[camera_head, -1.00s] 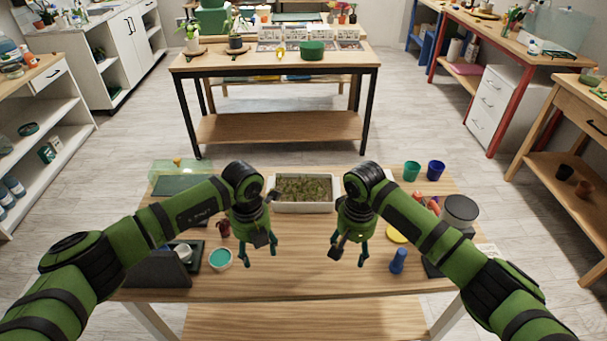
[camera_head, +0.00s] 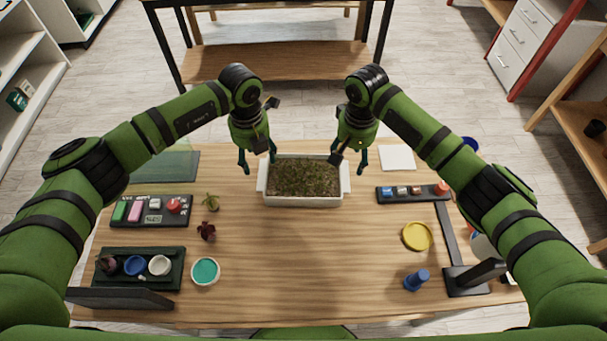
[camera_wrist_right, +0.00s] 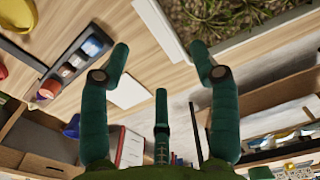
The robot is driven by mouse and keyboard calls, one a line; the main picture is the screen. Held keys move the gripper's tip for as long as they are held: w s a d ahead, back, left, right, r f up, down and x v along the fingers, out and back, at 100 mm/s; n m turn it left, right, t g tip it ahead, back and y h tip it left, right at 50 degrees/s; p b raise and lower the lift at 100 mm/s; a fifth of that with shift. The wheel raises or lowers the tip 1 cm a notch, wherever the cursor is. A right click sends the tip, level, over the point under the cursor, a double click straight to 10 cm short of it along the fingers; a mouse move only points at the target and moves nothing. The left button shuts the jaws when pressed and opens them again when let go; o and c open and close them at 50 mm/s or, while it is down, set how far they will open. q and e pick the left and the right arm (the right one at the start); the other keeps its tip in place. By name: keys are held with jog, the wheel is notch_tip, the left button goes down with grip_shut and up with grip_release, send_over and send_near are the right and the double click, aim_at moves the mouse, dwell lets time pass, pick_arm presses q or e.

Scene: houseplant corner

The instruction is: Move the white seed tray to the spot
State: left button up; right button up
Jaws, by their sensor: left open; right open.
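The white seed tray (camera_head: 302,201), a rectangular tub filled with mossy green and brown growth, stands on the wooden table in the head view. My left gripper (camera_head: 258,163) is open and empty at the tray's far left end. My right gripper (camera_head: 350,163) is open and empty at its far right end. Neither visibly grips the tray; whether a finger touches it I cannot tell. In the right wrist view the open fingers (camera_wrist_right: 160,58) are near the tray's white rim (camera_wrist_right: 165,32). A flat white square (camera_head: 397,157) lies on the table right of the tray.
Left are a dark organiser (camera_head: 151,217), a black tray with small pots (camera_head: 139,266), small plants (camera_head: 207,231) and a teal-topped pot (camera_head: 205,271). Right are a dark strip of small items (camera_head: 412,191), a yellow disc (camera_head: 416,236) and a blue object (camera_head: 416,280). The table's middle front is clear.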

aim_at(260, 174)
pick_arm(q)
jog(key=shift+s, duration=0.1)
pick_arm(e)
jog(key=shift+s, duration=0.1)
pick_arm(q)
jog(key=shift+f, duration=0.15)
pick_arm(e)
jog(key=shift+f, duration=0.15)
pick_arm(q)
jog(key=shift+f, duration=3.4)
pick_arm(e)
jog(key=shift+f, duration=3.4)
pick_arm(q)
grip_shut()
pick_arm(e)
grip_shut()
